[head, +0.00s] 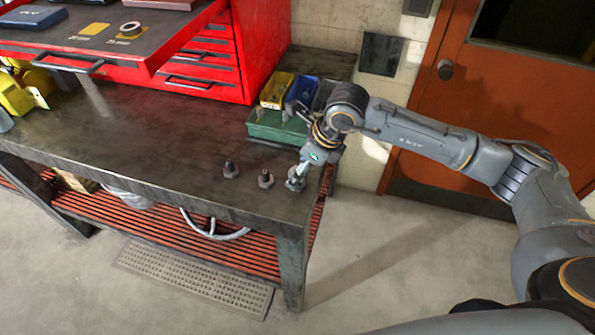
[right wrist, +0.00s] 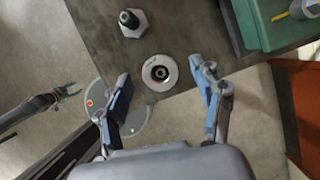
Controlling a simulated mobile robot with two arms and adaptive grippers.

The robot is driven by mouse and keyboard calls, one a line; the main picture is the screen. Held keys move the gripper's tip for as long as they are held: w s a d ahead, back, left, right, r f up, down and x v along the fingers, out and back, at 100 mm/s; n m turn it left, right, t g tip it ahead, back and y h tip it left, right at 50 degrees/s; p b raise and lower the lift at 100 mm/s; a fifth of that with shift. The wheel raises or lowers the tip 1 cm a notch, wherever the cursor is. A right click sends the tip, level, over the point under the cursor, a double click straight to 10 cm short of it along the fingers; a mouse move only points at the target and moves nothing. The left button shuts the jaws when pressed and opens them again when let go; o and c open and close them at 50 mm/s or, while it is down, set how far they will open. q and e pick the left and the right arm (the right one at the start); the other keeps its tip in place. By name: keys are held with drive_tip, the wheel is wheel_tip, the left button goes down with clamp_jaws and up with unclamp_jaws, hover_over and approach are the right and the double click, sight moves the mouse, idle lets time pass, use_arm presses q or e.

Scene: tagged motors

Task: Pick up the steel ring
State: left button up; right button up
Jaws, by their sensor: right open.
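The steel ring (right wrist: 148,74) shows in the right wrist view as a pale round collar with a dark centre, near the table corner. It appears to sit around a dark upright post. In the head view this spot (head: 296,183) is partly covered by my right gripper. My right gripper (right wrist: 163,92) is open, its two fingers apart on either side of the ring and holding nothing. Whether a finger touches the ring cannot be told. A small arm end, apparently my left gripper (right wrist: 70,90), shows at the left of the right wrist view, far from the ring.
Two dark bolt-like posts (head: 231,170) (head: 266,179) stand left of the ring on the dark workbench (head: 150,150). A green bin (head: 275,128), a yellow bin (head: 277,90) and a blue bin (head: 302,89) stand behind. Another ring (head: 131,28) lies on the red cabinet's open drawer.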

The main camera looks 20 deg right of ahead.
sight(292, 170)
drive_tip(key=c, duration=1.2)
drive_tip(key=shift+r, duration=0.15)
drive_tip(key=shift+r+b, duration=0.3)
drive_tip(key=shift+b, duration=0.1)
wheel_tip(292, 170, up, 2)
drive_tip(key=shift+r+b, duration=0.1)
drive_tip(key=shift+b, duration=0.7)
drive_tip(key=s+a+r, duration=0.4)
drive_tip(key=s+r, duration=0.9)
drive_tip(key=r, duration=0.2)
drive_tip(key=shift+s+b, duration=0.2)
drive_tip(key=shift+b, duration=0.1)
